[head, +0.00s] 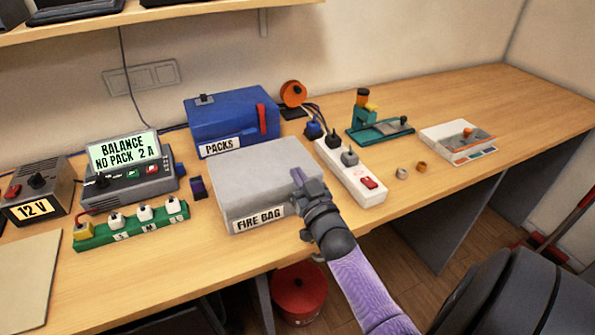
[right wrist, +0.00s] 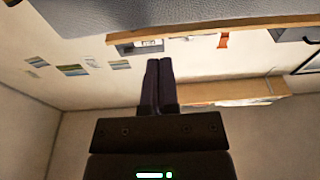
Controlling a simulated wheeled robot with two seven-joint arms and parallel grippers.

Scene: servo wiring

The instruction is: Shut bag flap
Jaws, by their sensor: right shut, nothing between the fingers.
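The grey fire bag (head: 262,172) sits on the wooden bench in the middle of the head view, with a "FIRE BAG" label on its front. Its top looks flat and closed over. My right gripper (head: 298,176) is at the right part of the bag's top; its fingers are together with nothing between them. Whether the fingertips touch the bag I cannot tell. In the right wrist view the two dark fingers (right wrist: 152,65) are side by side, and a grey surface fills the top edge. My left gripper is not in view.
A blue "PACKS" box (head: 228,118) stands behind the bag. A white power strip (head: 352,172) lies close on its right. The charger (head: 128,178) and green board (head: 132,226) are on its left. The bench (head: 440,100) is clear at the back right.

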